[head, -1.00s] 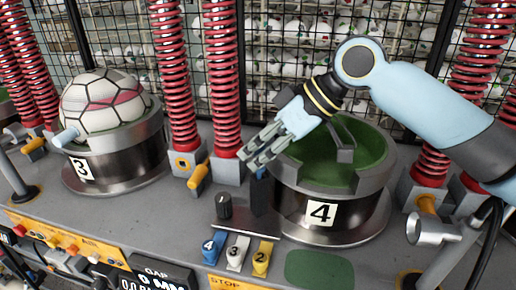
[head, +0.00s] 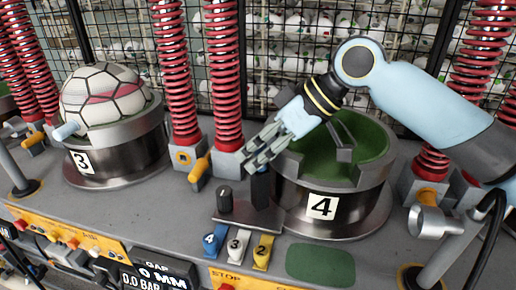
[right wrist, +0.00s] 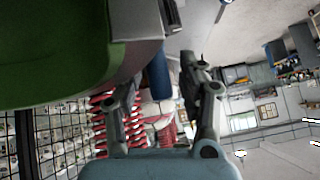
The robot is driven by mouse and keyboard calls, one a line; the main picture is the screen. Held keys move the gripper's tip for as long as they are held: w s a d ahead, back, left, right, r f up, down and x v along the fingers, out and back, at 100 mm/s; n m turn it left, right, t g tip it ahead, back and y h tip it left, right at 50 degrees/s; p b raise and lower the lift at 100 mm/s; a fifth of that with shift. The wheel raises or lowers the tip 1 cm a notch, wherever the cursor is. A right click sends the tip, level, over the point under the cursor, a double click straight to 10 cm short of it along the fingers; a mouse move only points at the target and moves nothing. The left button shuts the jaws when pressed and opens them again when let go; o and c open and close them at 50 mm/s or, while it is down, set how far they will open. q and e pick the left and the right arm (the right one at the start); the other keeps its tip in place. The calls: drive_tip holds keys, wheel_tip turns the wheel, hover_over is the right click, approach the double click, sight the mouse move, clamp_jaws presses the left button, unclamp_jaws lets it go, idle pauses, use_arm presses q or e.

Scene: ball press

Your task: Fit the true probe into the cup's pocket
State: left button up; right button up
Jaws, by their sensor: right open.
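Cup 4 (head: 372,197) is a dark metal cup with a green lining and a notched grey rim, on the right of the head view. My right gripper (head: 254,163) hangs at its left rim with its fingers open, pointing down and left. A dark upright piece (head: 261,187), perhaps a probe, stands just below the fingertips. In the right wrist view a dark blue cylinder (right wrist: 158,74) shows beyond the open fingers (right wrist: 150,82), apparently not gripped. Which one is the true probe I cannot tell. My left gripper is out of view.
A small stand holds a black piece marked 1 (head: 224,199). In front are blue 4 (head: 213,241), white 3 (head: 238,243) and yellow 2 (head: 263,252) pieces. Red springs flank the cups.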

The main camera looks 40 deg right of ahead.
drive_tip(key=shift+d, duration=0.1)
drive_tip(key=shift+s+d+r, duration=0.2)
drive_tip(key=shift+d+r, duration=0.05)
drive_tip(key=shift+r, duration=0.05)
drive_tip(key=shift+v, duration=3.3)
drive_tip(key=shift+a, duration=0.2)
